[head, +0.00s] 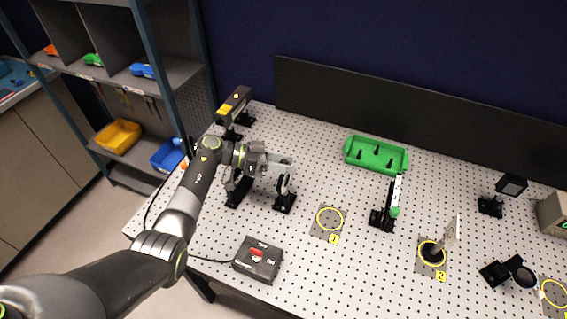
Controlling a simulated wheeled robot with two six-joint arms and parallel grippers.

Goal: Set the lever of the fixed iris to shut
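My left gripper (284,162) reaches in from the left over the pegboard table, its light-grey fingers pointing right. It is above two small black-based mounts. One is a round ring-shaped mount (285,188), just below the fingertips, which may be the iris. The other is a black mount (238,188) below the gripper body, with its upper part hidden. I cannot make out a lever on either, nor whether the fingers touch anything. The finger gap is too small to judge. My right gripper is not in view.
A box with a red switch (258,260) stands at the front edge. A yellow-topped device (235,103) stands at the back left. Right are a green tray (376,155), a green-tipped mount (390,207), a tilted plate (451,235) and a round lens mount (522,277).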

